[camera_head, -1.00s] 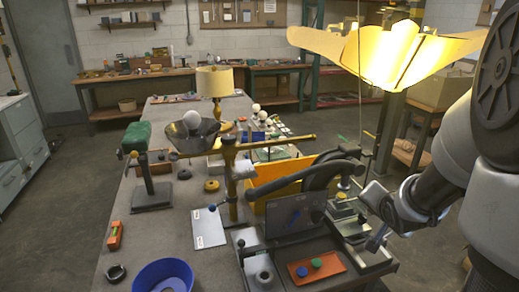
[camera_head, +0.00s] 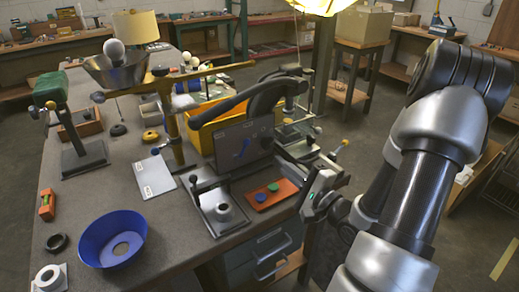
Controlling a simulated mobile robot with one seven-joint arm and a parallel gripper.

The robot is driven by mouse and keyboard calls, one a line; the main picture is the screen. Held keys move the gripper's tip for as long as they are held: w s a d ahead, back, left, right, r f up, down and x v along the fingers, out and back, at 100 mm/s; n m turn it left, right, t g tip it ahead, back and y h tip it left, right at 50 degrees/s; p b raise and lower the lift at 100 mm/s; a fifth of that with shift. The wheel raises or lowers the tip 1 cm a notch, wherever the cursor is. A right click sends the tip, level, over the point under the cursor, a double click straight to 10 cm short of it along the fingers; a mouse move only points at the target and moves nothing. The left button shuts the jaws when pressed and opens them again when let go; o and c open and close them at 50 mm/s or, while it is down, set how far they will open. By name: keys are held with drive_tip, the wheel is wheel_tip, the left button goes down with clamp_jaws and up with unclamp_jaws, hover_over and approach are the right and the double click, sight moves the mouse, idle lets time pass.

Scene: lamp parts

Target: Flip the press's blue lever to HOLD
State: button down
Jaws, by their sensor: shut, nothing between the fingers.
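The press appears to be the dark unit in the middle of the bench, with an upright dark panel (camera_head: 228,148). A small blue lever (camera_head: 243,148) sits tilted on the panel's face; its labels are too small to read. My gripper (camera_head: 327,178) is to the right of the panel, near the bench's right edge. It is shut and empty, and apart from the lever. Its fingertips are small and partly hidden by the wrist.
An orange tray (camera_head: 258,204) with green and dark knobs lies between the panel and my gripper. A grey fixture (camera_head: 240,222) with a white ring stands in front. A yellow bin (camera_head: 203,143) and a black curved arm (camera_head: 226,105) are behind. A blue bowl (camera_head: 88,240) stands front left.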

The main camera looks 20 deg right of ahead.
sight(243, 150)
drive_tip(key=b+x, duration=0.1)
drive_tip(key=x, duration=0.9)
drive_tip(key=shift+w, duration=0.1)
